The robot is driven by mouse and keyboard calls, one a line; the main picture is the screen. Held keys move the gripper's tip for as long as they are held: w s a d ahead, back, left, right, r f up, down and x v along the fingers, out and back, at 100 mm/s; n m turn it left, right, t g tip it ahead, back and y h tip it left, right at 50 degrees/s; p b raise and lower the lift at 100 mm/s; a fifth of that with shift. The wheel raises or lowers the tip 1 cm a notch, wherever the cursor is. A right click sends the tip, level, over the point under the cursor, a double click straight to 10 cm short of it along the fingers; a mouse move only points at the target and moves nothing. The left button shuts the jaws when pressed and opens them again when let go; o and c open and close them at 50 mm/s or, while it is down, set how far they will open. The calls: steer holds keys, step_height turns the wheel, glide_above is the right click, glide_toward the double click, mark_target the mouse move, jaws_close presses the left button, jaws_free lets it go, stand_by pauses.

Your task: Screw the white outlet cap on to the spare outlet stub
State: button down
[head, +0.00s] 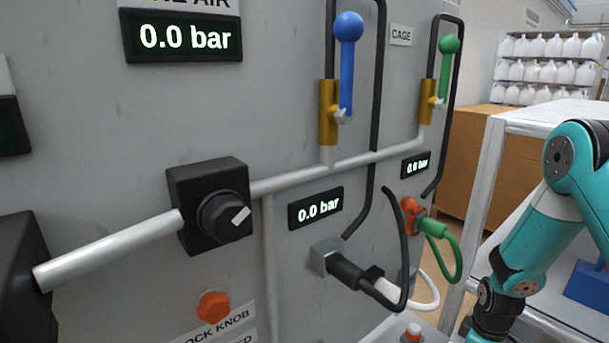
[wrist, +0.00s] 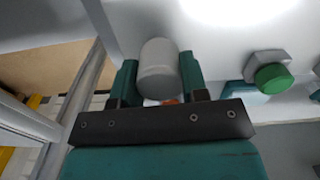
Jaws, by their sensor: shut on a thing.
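In the wrist view my gripper (wrist: 159,72) is shut on a white cylindrical cap (wrist: 158,58), with one teal finger on each side of it. A small orange-red patch shows behind the cap, between the fingers; I cannot tell what it is. I cannot make out the spare outlet stub for sure in either view. In the head view my teal arm reaches down at the right, and my gripper and the held cap are out of that frame.
A green cap (wrist: 272,77) sits on a grey hex fitting at the right in the wrist view. The grey panel (head: 100,190) carries a blue-handled valve (head: 346,60), a green-handled valve (head: 445,70), a black connector (head: 346,270) and hoses. A white shelf frame (head: 487,190) stands beside my arm.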

steer(key=m, duration=0.5)
steer(key=shift+m, duration=0.4)
steer(key=shift+f, duration=0.15)
steer(key=c, duration=0.6)
jaws_free()
steer(key=shift+o, duration=0.2)
step_height(320, 180, up, 17)
steer(key=b, duration=0.3)
steer(key=s+a+r+n+y, duration=0.1)
steer(key=s+a+r, duration=0.3)
steer(key=a, duration=0.3)
steer(key=s+a+r+n+y, duration=0.1)
steer(key=s+a+r, duration=0.35)
steer(key=a, duration=0.25)
steer(key=s+a+r+n+y, duration=0.1)
steer(key=s+a, duration=0.3)
steer(key=s, duration=0.3)
steer(key=s+a+r+n+y, duration=0.1)
steer(key=s+a+r, duration=0.1)
steer(key=s+a, duration=0.2)
steer(key=s, duration=0.2)
steer(key=shift+s+a+r, duration=0.25)
steer(key=shift+s+r, duration=0.05)
steer(key=shift+s, duration=0.05)
